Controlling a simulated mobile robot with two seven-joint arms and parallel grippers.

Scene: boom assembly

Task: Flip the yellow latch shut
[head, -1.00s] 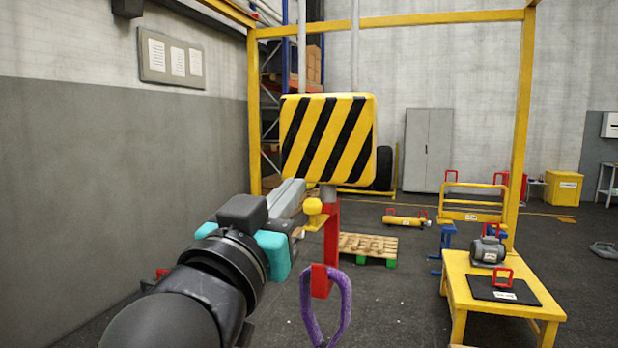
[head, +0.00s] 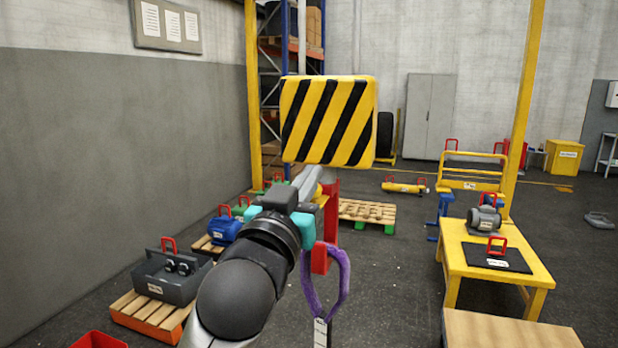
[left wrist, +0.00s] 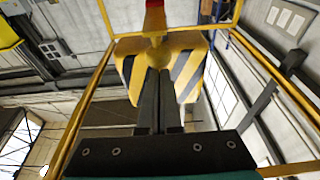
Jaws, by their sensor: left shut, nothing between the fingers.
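The yellow-and-black striped hook block (head: 328,120) hangs with a red hook (head: 331,215) below it. A purple sling loop (head: 345,270) hangs at the hook. The yellow latch (left wrist: 155,50) shows in the left wrist view just beyond my fingertips, in front of the block's underside. In the head view, my left arm hides most of the latch. My left gripper (head: 312,180) is shut and empty, its fingertips close to the latch; I cannot tell whether they touch it. My right gripper is not in view.
A yellow frame post (head: 520,110) stands at the right. A yellow table (head: 470,255) holds a grey motor (head: 484,218) and a black plate. Pallets with a grey case (head: 172,275) and blue motor (head: 224,230) sit at the left. Dark floor lies open around the hook.

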